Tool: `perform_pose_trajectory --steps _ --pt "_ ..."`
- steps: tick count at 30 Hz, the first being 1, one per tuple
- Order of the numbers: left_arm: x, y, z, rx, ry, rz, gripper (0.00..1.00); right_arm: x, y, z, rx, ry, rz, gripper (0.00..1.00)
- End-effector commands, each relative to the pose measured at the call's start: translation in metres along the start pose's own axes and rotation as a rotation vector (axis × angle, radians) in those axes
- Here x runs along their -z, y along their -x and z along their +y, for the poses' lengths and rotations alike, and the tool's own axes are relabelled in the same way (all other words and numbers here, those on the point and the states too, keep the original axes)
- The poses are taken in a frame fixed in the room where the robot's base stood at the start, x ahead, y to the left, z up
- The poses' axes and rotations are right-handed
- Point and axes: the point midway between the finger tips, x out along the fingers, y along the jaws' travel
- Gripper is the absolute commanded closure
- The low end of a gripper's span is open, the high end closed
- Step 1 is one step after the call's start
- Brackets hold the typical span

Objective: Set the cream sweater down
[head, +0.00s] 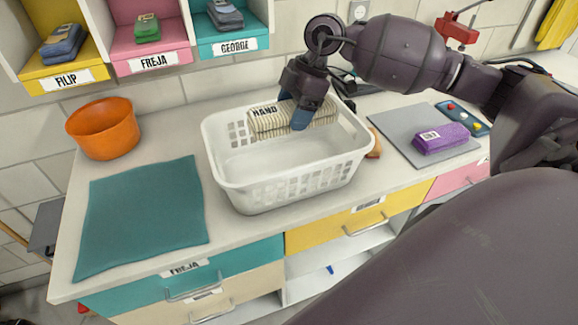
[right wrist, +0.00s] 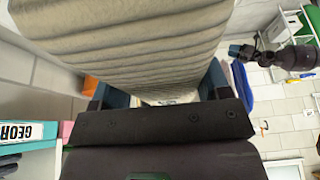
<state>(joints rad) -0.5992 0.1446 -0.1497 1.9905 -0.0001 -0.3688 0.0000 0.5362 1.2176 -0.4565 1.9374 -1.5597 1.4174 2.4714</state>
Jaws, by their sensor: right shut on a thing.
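The cream sweater (head: 270,121) is a folded, ribbed bundle with a label reading "HAND". My right gripper (head: 303,113) is shut on it from above. The sweater is at the back part of the white basket (head: 293,188); I cannot tell whether it touches the basket floor. In the right wrist view the sweater (right wrist: 140,40) fills the upper middle, between the blue fingers. A dark part with a blue tip, seemingly my left gripper (right wrist: 238,50), shows small at the upper right there; its jaws are unclear. The head view does not show my left gripper.
An orange bowl (head: 102,128) and a teal cloth (head: 140,218) lie left of the basket. A grey mat (head: 398,122) with a purple folded item (head: 441,138) is at the right. Labelled cubbies (head: 152,58) hang behind. The basket's front floor is empty.

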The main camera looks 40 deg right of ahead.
Motion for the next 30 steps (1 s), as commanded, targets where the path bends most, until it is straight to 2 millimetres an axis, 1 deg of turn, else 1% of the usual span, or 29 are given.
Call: perform_pose_trajectory --steps 1,9,15,25,30 --pt "-0.001 0.001 0.000 0.000 0.001 -0.002 0.57 -0.004 -0.011 0.000 0.003 -0.002 0.002 0.61" --pt "-0.004 0.002 0.001 0.001 0.005 -0.008 0.57 -0.027 -0.066 0.000 0.002 -0.003 0.002 0.61" --pt "-0.004 0.002 0.001 0.001 0.004 -0.008 0.57 -0.040 -0.099 0.000 0.001 -0.001 0.002 0.61" --pt "-0.002 -0.001 0.001 0.000 0.003 -0.001 0.57 -0.049 -0.119 0.000 0.000 -0.001 0.002 0.61" --pt "-0.002 -0.002 0.001 -0.001 0.003 0.001 0.57 -0.058 -0.141 0.000 0.001 -0.003 0.002 0.61"
